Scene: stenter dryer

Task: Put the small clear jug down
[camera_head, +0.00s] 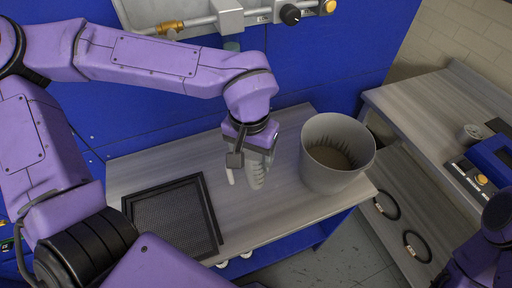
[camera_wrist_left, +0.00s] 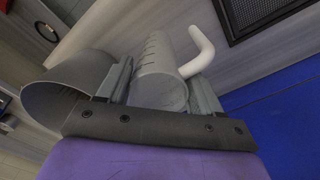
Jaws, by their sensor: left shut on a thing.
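The small clear jug (camera_head: 256,172) looks pale grey, with a white curved handle and marks along its side. It is in my left gripper (camera_head: 250,150), above or on the wooden-topped bench (camera_head: 235,215); I cannot tell whether it touches. In the left wrist view the jug (camera_wrist_left: 160,75) lies between the two fingers of my left gripper (camera_wrist_left: 160,95), with its handle (camera_wrist_left: 200,50) sticking out to one side. My right arm (camera_head: 485,245) shows at the lower right edge, but its gripper is not visible.
A large grey bucket (camera_head: 316,165) stands close to the right of the jug. A black mesh-framed tray (camera_head: 172,217) lies to the left. A pipe with valves (camera_head: 230,18) runs behind on the blue machine. A second bench (camera_head: 425,115) stands at right. The bench front centre is clear.

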